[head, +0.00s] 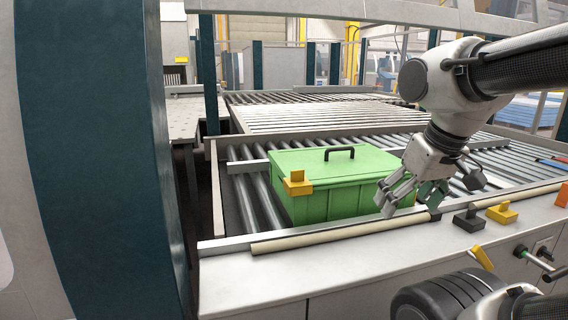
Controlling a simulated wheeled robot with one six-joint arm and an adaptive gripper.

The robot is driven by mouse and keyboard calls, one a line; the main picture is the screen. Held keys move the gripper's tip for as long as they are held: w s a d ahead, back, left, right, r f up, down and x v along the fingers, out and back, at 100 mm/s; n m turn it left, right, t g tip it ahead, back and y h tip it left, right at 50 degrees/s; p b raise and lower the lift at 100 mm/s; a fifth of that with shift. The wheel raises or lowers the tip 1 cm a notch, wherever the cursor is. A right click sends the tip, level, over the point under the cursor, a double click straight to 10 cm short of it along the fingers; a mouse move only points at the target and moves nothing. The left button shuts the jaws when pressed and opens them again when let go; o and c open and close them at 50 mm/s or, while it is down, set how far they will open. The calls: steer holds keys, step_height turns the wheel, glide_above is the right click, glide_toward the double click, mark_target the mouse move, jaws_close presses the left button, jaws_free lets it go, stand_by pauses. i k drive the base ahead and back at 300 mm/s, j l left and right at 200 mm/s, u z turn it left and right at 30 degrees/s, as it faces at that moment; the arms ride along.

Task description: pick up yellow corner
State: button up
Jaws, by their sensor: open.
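A yellow-orange corner piece (297,184) sits at the front left top edge of the green lidded box (330,205). A yellow block (502,213) of similar shape lies on the pale front ledge at the right. I cannot tell for certain which of them the task names. My gripper (408,203) points down, open and empty, beside the right end of the green box. It is right of the piece on the box and left of the block on the ledge, apart from both. The fingers hide part of the box's right side.
The green box, with a black handle (340,151), stands on a roller conveyor (252,205). A pale rail (345,231) runs along the front. A dark blue pillar (95,150) blocks the left.

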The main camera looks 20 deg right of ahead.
mark_target(501, 213)
steer(key=k+l+z, duration=0.1)
steer(key=z, duration=1.4)
